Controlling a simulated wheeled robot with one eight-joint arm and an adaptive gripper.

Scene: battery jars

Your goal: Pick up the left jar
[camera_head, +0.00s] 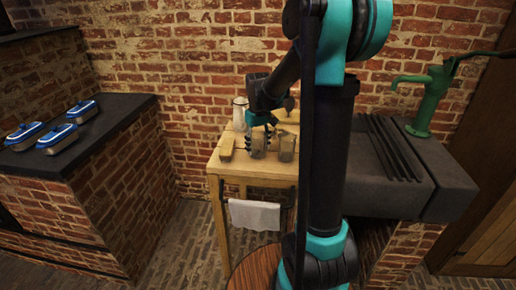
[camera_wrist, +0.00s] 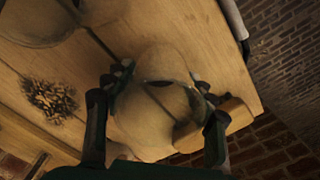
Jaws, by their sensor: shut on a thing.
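The left jar (camera_head: 258,149) is clear glass and stands on the wooden table (camera_head: 240,171) in the head view. My gripper (camera_head: 257,131) is at it from above, its fingers on either side. In the wrist view the left jar (camera_wrist: 155,118) fills the space between the two dark fingers of my gripper (camera_wrist: 160,90), which is shut on it. Whether its base touches the table is hard to tell. The right jar (camera_head: 286,150) stands close beside it to the right. Part of another glass jar (camera_wrist: 35,22) shows at the wrist view's upper left.
A yellowish block (camera_head: 226,146) lies left of the jars, and a white jug (camera_head: 240,114) stands behind. A brown pile (camera_wrist: 50,100) lies on the table. A white cloth (camera_head: 255,214) hangs in front. A dark sink (camera_head: 398,165) with a green pump (camera_head: 430,98) is right.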

